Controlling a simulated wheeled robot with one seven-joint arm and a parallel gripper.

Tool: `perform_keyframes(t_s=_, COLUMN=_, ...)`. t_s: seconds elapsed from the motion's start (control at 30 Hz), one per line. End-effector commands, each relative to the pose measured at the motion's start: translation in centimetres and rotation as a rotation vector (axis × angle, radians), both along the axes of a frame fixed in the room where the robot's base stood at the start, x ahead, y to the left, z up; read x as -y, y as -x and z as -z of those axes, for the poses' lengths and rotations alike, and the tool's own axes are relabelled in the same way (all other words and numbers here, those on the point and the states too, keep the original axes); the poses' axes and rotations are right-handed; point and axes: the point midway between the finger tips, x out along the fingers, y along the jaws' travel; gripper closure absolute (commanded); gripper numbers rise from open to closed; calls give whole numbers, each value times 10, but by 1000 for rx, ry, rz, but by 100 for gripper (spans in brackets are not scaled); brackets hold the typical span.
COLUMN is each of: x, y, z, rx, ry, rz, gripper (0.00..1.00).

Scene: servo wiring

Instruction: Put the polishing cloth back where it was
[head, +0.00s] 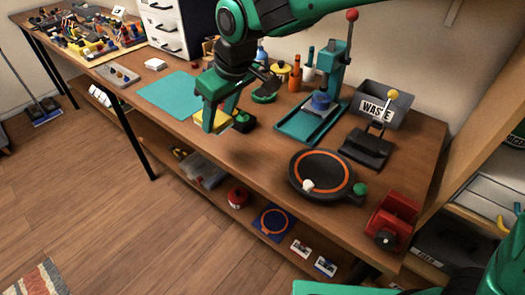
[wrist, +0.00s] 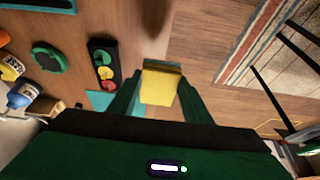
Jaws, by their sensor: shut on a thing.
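My gripper (head: 215,120) is shut on a yellow folded block-like piece, which I take to be the polishing cloth (head: 221,117). In the wrist view the yellow cloth (wrist: 158,88) sits between the two green fingers of my gripper (wrist: 158,90). My gripper appears to hold it above the front part of the wooden workbench (head: 262,163). The cloth's sides are partly hidden by the fingers.
A teal mat (head: 168,92) lies to the left. A black three-lamp piece (wrist: 103,63) and a green round piece (wrist: 48,57) are nearby. A teal press (head: 318,110), waste bin (head: 378,105), round turntable (head: 321,172) and red vise (head: 391,218) stand right.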

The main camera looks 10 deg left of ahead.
Motion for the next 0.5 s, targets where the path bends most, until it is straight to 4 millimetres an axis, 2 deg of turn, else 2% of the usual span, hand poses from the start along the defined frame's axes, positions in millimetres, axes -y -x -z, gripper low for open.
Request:
perform_keyframes(t_s=0.17, x=22, y=-5, z=12, rx=-1, ry=3, rz=6, gripper=84)
perform_keyframes(t_s=0.5, x=88, y=-17, z=52, rx=-2, ry=2, rz=6, gripper=84)
